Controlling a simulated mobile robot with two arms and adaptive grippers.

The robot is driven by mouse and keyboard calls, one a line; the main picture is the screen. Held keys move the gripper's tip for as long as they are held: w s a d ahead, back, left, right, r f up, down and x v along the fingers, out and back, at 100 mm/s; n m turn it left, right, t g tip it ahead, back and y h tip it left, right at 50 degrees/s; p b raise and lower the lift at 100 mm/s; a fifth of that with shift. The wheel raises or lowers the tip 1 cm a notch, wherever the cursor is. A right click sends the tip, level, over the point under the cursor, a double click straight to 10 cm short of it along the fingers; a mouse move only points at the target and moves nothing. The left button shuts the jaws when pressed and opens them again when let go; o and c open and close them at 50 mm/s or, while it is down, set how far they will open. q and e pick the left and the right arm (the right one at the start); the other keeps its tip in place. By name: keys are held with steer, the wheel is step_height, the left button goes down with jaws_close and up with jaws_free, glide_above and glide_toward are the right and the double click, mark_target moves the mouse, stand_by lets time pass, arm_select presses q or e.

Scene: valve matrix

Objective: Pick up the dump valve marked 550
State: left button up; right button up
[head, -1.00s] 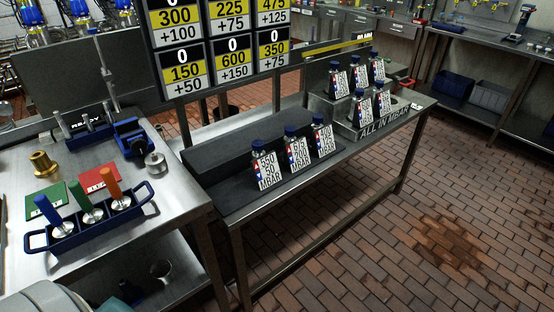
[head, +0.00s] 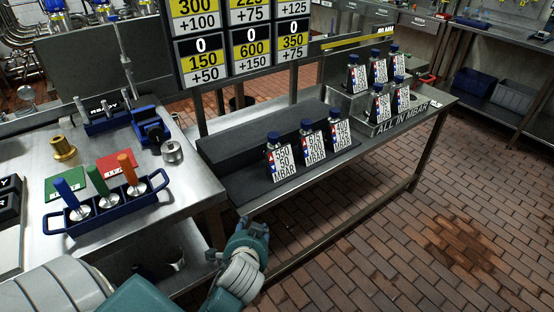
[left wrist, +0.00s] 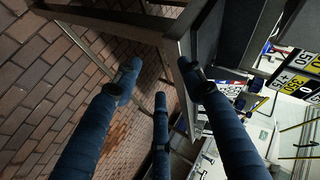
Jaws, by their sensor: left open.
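The dump valve marked 550 (head: 282,164) stands upright on the dark stepped stand, leftmost of the three front valves. It has a blue cap and a white tag reading 550, 50, MBAR. My left gripper (head: 250,232) is in front of the table's near edge, below and to the left of that valve, apart from it. In the left wrist view its blue fingers (left wrist: 160,80) are spread with nothing between them. I cannot pick out the 550 valve for certain in the left wrist view. My right gripper is not in view.
Two valves, one marked 675 (head: 313,148), stand right of the 550. Several more stand on a grey block (head: 408,121) farther right. A display board (head: 240,45) rises behind the stand. A left bench holds a blue tray (head: 110,217). Brick floor in front is clear.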

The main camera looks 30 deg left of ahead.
arm_select(q)
steer(key=w+a+r+m+t+y, duration=0.3)
steer(key=w+a+r, duration=0.1)
steer(key=w+r, duration=0.35)
steer(key=m+t, duration=0.3)
steer(key=m, duration=0.2)
glide_toward(272, 141)
steer(key=shift+h, duration=0.3)
steer(key=shift+p+x, duration=0.45)
steer(key=shift+x, duration=3.7)
steer(key=shift+r, duration=0.1)
steer(key=shift+s, duration=0.1)
steer(key=shift+c, duration=0.5)
